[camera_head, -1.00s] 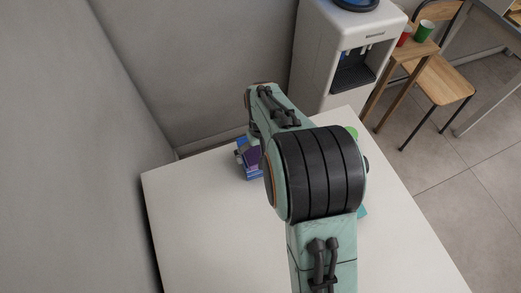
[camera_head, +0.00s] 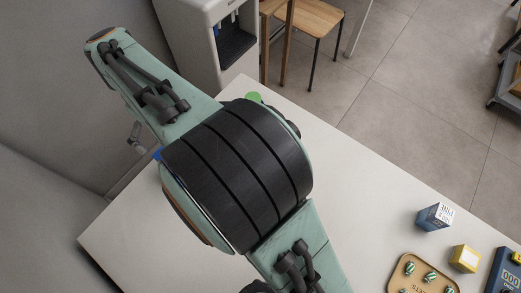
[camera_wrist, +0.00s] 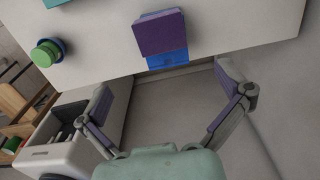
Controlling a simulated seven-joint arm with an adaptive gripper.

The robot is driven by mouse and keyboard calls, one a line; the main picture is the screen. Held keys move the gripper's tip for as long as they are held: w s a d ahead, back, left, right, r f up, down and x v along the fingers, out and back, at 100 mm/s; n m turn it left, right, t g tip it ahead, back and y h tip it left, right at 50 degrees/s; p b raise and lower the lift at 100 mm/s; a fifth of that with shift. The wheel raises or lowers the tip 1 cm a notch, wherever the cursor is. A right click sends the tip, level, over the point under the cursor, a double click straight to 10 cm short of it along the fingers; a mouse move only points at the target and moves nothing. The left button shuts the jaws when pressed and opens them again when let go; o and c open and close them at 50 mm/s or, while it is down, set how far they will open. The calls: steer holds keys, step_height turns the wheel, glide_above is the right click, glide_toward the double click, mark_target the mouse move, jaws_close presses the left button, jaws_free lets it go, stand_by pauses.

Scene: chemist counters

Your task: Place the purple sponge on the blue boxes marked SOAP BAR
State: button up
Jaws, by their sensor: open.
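The purple sponge (camera_wrist: 160,34) is in the wrist view at top middle. It lies on the blue boxes (camera_wrist: 168,60), with a blue side showing below its edge; no lettering can be read. My gripper (camera_wrist: 162,78) is open and empty, its two fingers spread wide and apart from the sponge and boxes. In the head view my arm hides the sponge and most of the boxes; only a small blue patch (camera_head: 157,154) shows beside the arm.
The white table (camera_head: 130,235) has a green round item (camera_head: 254,97) at its far edge. A blue cube (camera_head: 434,216), a yellow box (camera_head: 464,258) and a wooden tray (camera_head: 399,268) stand at right. A water dispenser (camera_head: 198,20) stands behind the table.

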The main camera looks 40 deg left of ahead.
steer(key=w+d+r+m, duration=0.35)
steer(key=w+d, duration=0.35)
steer(key=d, duration=0.5)
steer(key=w+d+r+m, duration=0.3)
steer(key=w+d+m, duration=0.25)
steer(key=d, duration=0.65)
steer(key=s+d+f+m, duration=0.1)
steer(key=s+d+m, duration=0.3)
steer(key=d, duration=0.4)
steer(key=s+d+f+m, duration=0.2)
steer(key=s+d, duration=0.3)
steer(key=d, duration=0.4)
steer(key=shift+d+m+y, duration=0.2)
steer(key=shift+m+y, duration=0.2)
steer(key=shift+m, duration=0.5)
steer(key=shift+w, duration=0.1)
